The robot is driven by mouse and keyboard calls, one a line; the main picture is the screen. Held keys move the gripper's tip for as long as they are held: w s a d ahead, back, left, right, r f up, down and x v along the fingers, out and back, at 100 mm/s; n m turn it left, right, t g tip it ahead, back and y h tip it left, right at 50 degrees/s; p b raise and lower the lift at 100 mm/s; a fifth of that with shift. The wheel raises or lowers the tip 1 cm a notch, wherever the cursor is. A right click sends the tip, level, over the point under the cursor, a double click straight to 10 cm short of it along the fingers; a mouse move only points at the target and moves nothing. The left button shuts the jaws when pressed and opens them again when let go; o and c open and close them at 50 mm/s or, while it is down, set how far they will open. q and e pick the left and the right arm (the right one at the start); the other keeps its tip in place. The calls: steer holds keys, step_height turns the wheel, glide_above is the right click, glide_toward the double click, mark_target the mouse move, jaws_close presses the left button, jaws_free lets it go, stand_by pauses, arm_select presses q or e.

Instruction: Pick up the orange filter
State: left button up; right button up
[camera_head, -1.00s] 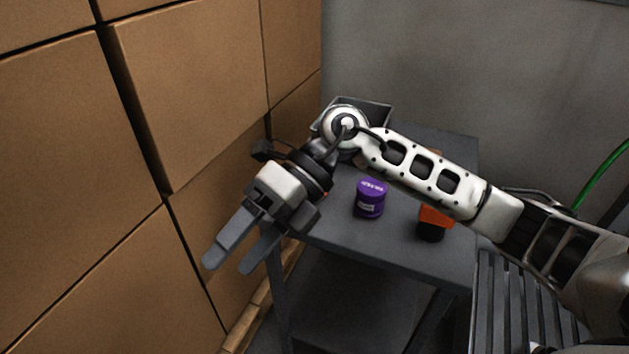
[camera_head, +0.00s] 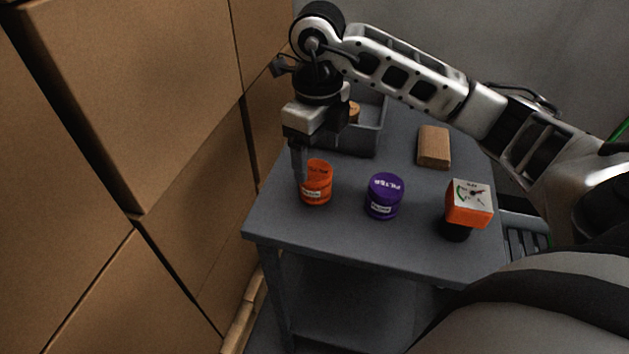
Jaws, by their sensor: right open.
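The orange filter (camera_head: 317,186) is a short orange cylinder with a pale label, upright on the left part of the grey table (camera_head: 350,235). My right gripper (camera_head: 298,172) points down at the filter's left rim, with its fingers lined up one behind the other. It is open. I cannot tell whether a finger touches the filter or stands just in front of or behind it. A purple filter (camera_head: 384,197) stands upright to the right of the orange one. My left gripper is out of view.
An orange gauge device (camera_head: 467,204) with a black base stands at the table's right. A brown block (camera_head: 434,147) lies farther back. A grey bin (camera_head: 370,140) is behind the orange filter. Stacked cardboard boxes (camera_head: 150,90) rise to the left of the table.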

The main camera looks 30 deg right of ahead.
mark_target(316, 170)
steer(key=shift+f+p, duration=0.5)
steer(key=shift+f, duration=2.95)
steer(key=c, duration=1.1)
